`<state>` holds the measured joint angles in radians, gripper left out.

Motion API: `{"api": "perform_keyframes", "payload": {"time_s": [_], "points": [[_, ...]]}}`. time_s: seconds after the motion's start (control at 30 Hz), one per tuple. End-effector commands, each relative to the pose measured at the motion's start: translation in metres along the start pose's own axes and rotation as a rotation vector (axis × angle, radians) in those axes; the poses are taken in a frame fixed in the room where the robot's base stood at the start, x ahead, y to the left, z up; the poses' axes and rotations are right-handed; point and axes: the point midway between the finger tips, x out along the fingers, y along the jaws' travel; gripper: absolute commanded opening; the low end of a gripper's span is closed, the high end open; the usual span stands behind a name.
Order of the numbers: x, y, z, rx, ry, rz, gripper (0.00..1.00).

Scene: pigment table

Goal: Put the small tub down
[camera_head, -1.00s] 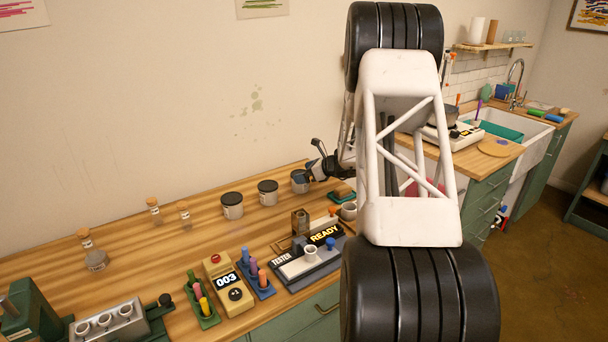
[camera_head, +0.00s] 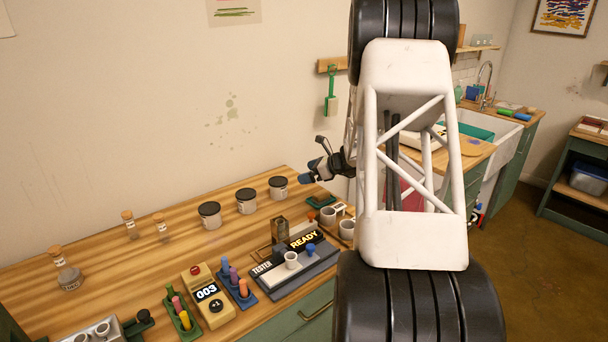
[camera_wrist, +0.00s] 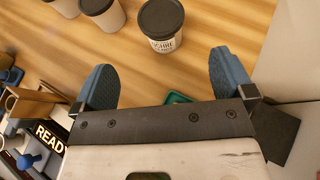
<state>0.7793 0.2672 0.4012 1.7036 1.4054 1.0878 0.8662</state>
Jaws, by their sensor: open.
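Three pale tubs with black lids stand upright in a row on the wooden table. The right-end tub (camera_head: 278,190) is the one closest to my gripper (camera_head: 309,178); it also shows in the wrist view (camera_wrist: 163,38), its label facing me. The middle tub (camera_head: 246,203) and the left tub (camera_head: 209,217) stand to its left. My gripper (camera_wrist: 165,82) is open, with its two blue fingers wide apart and nothing between them. It is raised clear of the right-end tub, to its right in the head view. My arm hides part of the scene.
A tester (camera_head: 290,262) reading READY, a counter (camera_head: 208,295) and small white cups (camera_head: 328,216) sit near the front. A green item (camera_head: 320,202) lies right of the tubs. Corked bottles (camera_head: 130,225) stand at left. Bare wood (camera_head: 160,270) lies between.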

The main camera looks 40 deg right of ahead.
Motion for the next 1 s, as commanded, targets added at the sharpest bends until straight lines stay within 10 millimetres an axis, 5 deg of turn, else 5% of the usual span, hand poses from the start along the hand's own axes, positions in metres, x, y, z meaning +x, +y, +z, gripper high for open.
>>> {"api": "perform_keyframes", "payload": {"time_s": [0.67,0.87,1.0], "points": [[0.001,0.003,0.003,-0.008,0.003,0.005,1.0],[0.007,0.03,0.023,-0.085,0.034,0.046,1.0],[0.014,0.07,0.048,-0.194,0.076,0.107,1.0]]}}
